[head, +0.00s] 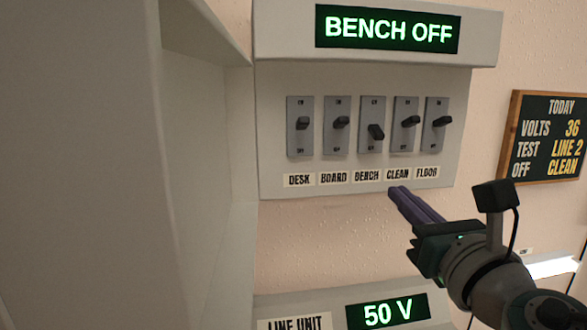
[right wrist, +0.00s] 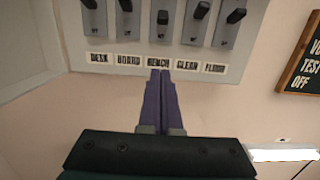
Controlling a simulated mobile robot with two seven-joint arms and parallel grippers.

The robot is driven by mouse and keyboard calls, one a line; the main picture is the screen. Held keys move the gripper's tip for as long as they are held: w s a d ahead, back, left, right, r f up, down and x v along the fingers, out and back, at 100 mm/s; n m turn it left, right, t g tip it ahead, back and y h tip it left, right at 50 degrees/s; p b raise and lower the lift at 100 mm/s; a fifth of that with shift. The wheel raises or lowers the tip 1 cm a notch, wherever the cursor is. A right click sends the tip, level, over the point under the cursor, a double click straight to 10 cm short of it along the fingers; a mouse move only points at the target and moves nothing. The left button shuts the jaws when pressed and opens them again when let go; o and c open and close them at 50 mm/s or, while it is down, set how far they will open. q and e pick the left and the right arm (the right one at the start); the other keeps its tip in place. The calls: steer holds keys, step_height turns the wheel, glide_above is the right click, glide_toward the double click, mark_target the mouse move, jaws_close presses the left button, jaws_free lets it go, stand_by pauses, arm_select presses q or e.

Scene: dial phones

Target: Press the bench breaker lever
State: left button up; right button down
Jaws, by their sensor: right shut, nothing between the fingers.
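The bench breaker lever (head: 376,132) is the middle one in a row of grey switch plates, above the label BENCH. It points down, while the levers beside it stick out higher. In the right wrist view the bench lever (right wrist: 162,18) is near the top edge. The display (head: 387,28) above reads BENCH OFF. My right gripper (head: 396,190) is shut and empty, its purple fingers just below the CLEAN label in the head view. In the right wrist view the fingertips (right wrist: 160,72) are just under the BENCH label. My left gripper is not in view.
The other levers are DESK (head: 302,122), BOARD (head: 341,121), CLEAN (head: 410,121) and FLOOR (head: 442,121). A line unit display (head: 388,311) below reads 50 V. A notice board (head: 545,137) hangs at right, reading VOLTS 36, TEST LINE 2, OFF CLEAN. A pale cabinet side stands at left.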

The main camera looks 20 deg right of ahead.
mark_target(372, 147)
steer(key=b+x, duration=0.1)
steer(key=x, duration=0.8)
steer(key=shift+w+d+f+b, duration=0.1)
steer(key=shift+w+b, duration=0.05)
steer(key=shift+b, duration=0.25)
steer(key=r+p, duration=0.1)
steer(key=s+r+p, duration=0.1)
steer(key=r+p, duration=0.1)
steer(key=shift+s+r, duration=0.1)
steer(key=shift+r, duration=0.05)
steer(key=shift+s+a+r+p, duration=0.2)
steer(key=shift+r+p, duration=0.05)
steer(key=shift+p, duration=0.2)
